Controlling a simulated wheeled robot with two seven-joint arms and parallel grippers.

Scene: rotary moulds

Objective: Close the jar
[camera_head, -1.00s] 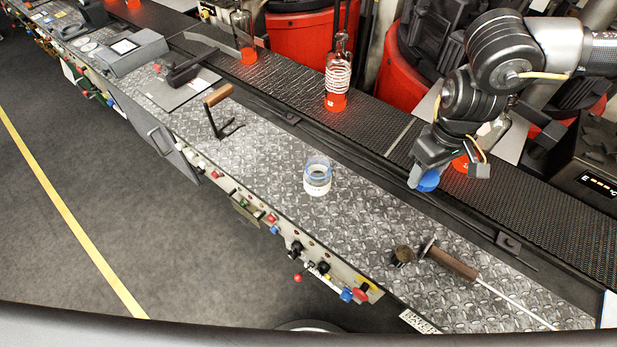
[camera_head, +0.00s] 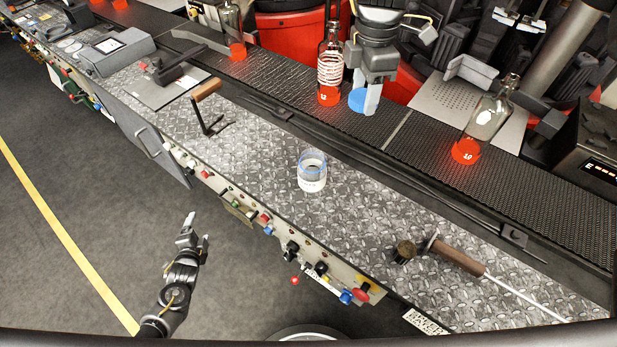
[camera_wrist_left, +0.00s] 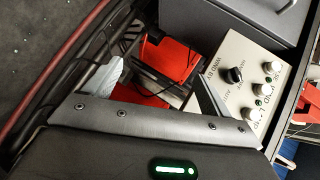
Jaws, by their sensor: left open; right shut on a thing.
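The jar (camera_head: 312,178) is clear glass with a blue ring near its top and a pale lower band. It stands upright on the diamond-plate bench (camera_head: 260,150). A blue lid (camera_head: 358,100) is in my right gripper (camera_head: 367,100), which is shut on it above the conveyor, up and to the right of the jar. My left gripper (camera_head: 193,232) is open and empty over the floor, in front of the bench and left of the jar. The left wrist view shows neither jar nor lid.
Bottles with glowing red bases stand on the dark conveyor, one wound with a pale coil (camera_head: 329,72) close to my right gripper and one at the right (camera_head: 483,125). A wooden-handled tool (camera_head: 455,258) lies right of the jar. A bent handle (camera_head: 207,100) stands left of it. Plate around the jar is clear.

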